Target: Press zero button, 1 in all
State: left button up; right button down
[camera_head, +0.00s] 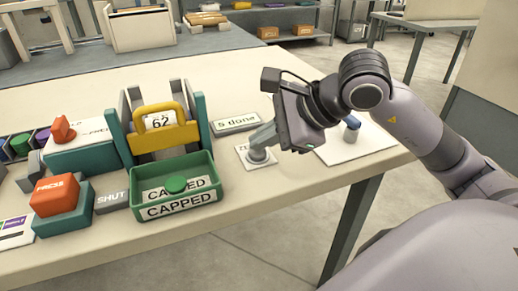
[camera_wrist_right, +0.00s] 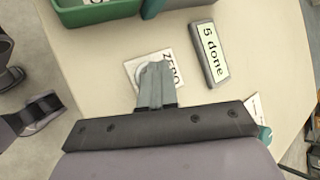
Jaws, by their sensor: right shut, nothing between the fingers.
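The zero button (camera_head: 258,157) is a round grey button on a white square plate labelled "ZERO". The plate also shows in the right wrist view (camera_wrist_right: 133,68), with the label partly covered by my fingers. My right gripper (camera_head: 261,146) is shut and empty, with its fingertips right over the button. They look to be at or very near its top; I cannot tell whether they touch it or whether it is pressed down. My left gripper is not in view. A sign reading "5 done" (camera_head: 236,123) stands just behind the plate and shows in the right wrist view (camera_wrist_right: 209,53).
A green tray (camera_head: 178,212) labelled "CAPPED" holds a green cap left of the button. Behind it stands a yellow-handled device (camera_head: 161,139) showing "62". A red "PRESS" button (camera_head: 55,195) is at the left. The table's front edge (camera_head: 245,214) is close.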

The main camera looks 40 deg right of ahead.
aim_at(259, 152)
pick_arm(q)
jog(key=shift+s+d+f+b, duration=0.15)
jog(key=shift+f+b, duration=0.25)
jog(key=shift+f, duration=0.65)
pick_arm(e)
jog(key=shift+s+d+f, duration=0.1)
jog(key=shift+s+f, duration=0.05)
jog(key=shift+f, duration=0.45)
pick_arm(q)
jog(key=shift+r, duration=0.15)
pick_arm(e)
jog(key=shift+r, duration=0.15)
jog(key=shift+w+r+p, duration=0.2)
jog(key=shift+r+p, duration=0.25)
jog(key=shift+p, duration=0.15)
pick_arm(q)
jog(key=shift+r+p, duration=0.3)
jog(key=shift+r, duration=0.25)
pick_arm(e)
jog(key=shift+w+a+r, duration=0.25)
jog(key=shift+a+r, duration=0.05)
jog(key=shift+r, duration=0.05)
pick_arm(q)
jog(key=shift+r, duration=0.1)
pick_arm(e)
jog(key=shift+r, duration=0.1)
